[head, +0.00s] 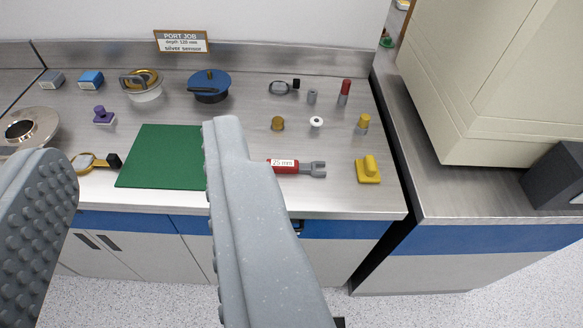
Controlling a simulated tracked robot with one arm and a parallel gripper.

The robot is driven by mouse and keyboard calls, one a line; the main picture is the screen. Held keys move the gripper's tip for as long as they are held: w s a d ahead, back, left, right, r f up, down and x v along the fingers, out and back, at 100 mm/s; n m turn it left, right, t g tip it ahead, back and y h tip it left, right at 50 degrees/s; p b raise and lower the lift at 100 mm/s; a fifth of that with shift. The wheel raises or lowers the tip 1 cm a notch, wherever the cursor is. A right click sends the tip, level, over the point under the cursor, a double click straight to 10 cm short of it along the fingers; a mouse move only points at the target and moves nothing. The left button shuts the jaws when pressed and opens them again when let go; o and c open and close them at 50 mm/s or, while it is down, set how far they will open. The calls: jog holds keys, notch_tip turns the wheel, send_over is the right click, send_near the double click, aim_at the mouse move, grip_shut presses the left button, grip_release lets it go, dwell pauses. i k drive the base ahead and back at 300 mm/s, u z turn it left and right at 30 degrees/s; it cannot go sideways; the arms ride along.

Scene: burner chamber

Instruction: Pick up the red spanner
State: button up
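The red spanner (284,167) lies flat on the steel bench, right of the green mat. It has a red handle with a white "25 mm" label and a grey open jaw (317,169) pointing right.
The green mat (160,157) is bare. A yellow handled block (368,170) stands right of the spanner. Small cylinders, including a brass one (278,123) and a white ring (317,122), stand behind it. A magnifier (88,161) lies at left. A large beige cabinet (490,80) stands at right.

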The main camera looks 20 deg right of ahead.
aim_at(279, 166)
jog(key=z, duration=0.1)
jog(key=i, duration=1)
jog(key=u, duration=0.1)
